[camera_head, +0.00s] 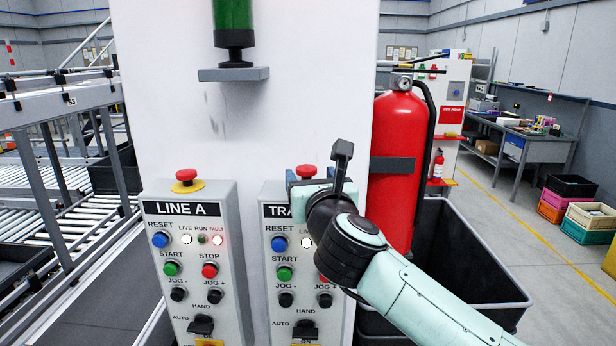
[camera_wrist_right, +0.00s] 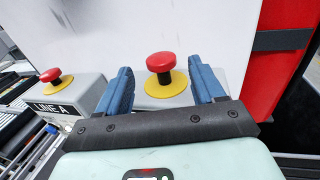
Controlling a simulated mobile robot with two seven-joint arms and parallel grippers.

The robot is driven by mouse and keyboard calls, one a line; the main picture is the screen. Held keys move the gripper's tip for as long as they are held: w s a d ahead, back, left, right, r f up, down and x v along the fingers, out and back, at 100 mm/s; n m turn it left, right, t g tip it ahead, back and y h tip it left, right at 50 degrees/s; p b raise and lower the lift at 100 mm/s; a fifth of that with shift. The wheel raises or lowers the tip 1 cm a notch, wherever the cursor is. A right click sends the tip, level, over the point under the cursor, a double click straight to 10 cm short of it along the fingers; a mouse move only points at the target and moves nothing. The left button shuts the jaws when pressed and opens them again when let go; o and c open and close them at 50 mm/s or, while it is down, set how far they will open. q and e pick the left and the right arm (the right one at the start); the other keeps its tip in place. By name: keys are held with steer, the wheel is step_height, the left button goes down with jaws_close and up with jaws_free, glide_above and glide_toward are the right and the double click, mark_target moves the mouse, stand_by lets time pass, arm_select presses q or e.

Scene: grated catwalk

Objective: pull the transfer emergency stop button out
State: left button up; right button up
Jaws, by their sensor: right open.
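The transfer emergency stop button is a red mushroom head (camera_head: 306,171) on top of the right-hand control box (camera_head: 272,190), whose label shows only "TRA" past my arm. In the right wrist view the red button (camera_wrist_right: 161,62) stands on a yellow disc, between the two blue fingers of my right gripper (camera_wrist_right: 160,84). The fingers are open, one on each side, with gaps visible between them and the button. In the head view my right gripper (camera_head: 306,184) is at the box top, and my wrist hides part of the panel. My left gripper is not in view.
The LINE A box (camera_head: 188,250) with its own red stop button (camera_head: 186,175) stands to the left. A white panel (camera_head: 280,110) rises behind.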

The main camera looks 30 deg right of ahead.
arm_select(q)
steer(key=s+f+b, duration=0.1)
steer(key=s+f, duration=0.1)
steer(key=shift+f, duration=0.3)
arm_select(e)
steer(key=v, duration=0.9)
steer(key=shift+s, duration=0.2)
